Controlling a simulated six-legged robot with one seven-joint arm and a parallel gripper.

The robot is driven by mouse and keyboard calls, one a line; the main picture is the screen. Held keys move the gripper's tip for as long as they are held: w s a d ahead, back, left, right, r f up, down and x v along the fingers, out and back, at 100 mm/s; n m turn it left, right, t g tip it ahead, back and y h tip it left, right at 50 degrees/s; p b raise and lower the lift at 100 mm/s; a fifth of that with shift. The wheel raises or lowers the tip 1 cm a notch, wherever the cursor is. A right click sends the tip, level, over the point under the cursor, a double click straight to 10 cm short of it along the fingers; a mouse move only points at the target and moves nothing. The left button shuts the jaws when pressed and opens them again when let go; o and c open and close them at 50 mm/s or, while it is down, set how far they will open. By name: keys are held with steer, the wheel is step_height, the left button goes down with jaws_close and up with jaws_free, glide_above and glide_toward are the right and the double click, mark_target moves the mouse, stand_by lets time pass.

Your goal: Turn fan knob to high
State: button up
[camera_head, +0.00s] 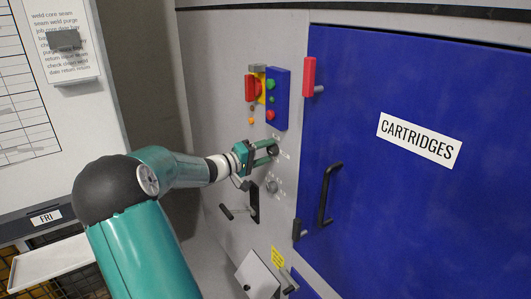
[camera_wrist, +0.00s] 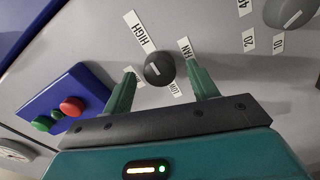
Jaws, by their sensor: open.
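The fan knob (camera_wrist: 158,68) is a round dark knob on the grey panel in the wrist view. Labels around it read HIGH (camera_wrist: 139,32), FAN (camera_wrist: 185,47) and LOW (camera_wrist: 174,90). A small light mark shows on its face; I cannot tell surely which label it points to. My gripper (camera_wrist: 160,72) is open, with one green finger on each side of the knob. I see gaps between fingers and knob; whether the tips reach its depth is unclear. In the head view my gripper (camera_head: 264,151) is at the panel and largely hides the knob.
A second knob (camera_wrist: 290,10) with number labels is nearby. A blue button box (camera_head: 278,98) and red switch (camera_head: 252,88) sit above my gripper. A black lever (camera_head: 254,202) is below. The blue CARTRIDGES door (camera_head: 420,190), with its black handle (camera_head: 327,195), is on the right.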

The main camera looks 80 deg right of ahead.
steer(key=v, duration=1.3)
steer(key=shift+w+a, duration=0.1)
steer(key=shift+w, duration=0.05)
